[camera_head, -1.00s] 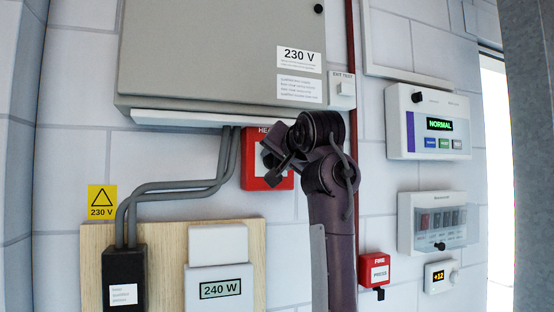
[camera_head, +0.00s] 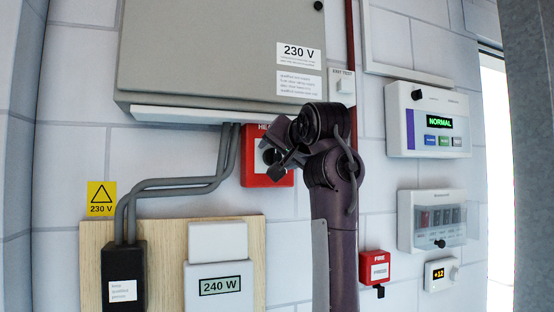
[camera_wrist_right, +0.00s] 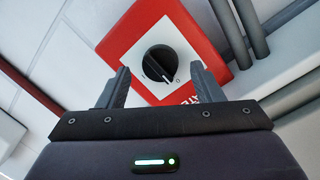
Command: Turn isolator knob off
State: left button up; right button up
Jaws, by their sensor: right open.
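The isolator is a red box (camera_head: 250,176) with a white face, on the wall below the grey cabinet in the head view. Its round black knob (camera_wrist_right: 160,64) with a white pointer line shows in the right wrist view, between and beyond my fingertips. In the head view my arm covers part of the box. My right gripper (camera_wrist_right: 160,84) is open, with the knob in line with the gap between its fingers and nothing held. In the head view the right gripper (camera_head: 277,158) is in front of the red box. My left gripper is not in view.
Grey conduits (camera_head: 180,188) run beside the red box. The 230 V cabinet (camera_head: 210,60) hangs above, and a wooden board with a 240 W meter (camera_head: 220,288) is below. A red fire call point (camera_head: 376,268) and the NORMAL panel (camera_head: 428,120) are to the right.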

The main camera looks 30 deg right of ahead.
jog(key=f+b+v, duration=0.1)
jog(key=b+v, duration=0.1)
jog(key=v, duration=0.4)
jog(key=shift+s+r+b, duration=0.25)
jog(key=shift+r+b, duration=0.15)
jog(key=shift+r, duration=0.1)
jog(key=shift+w, duration=0.1)
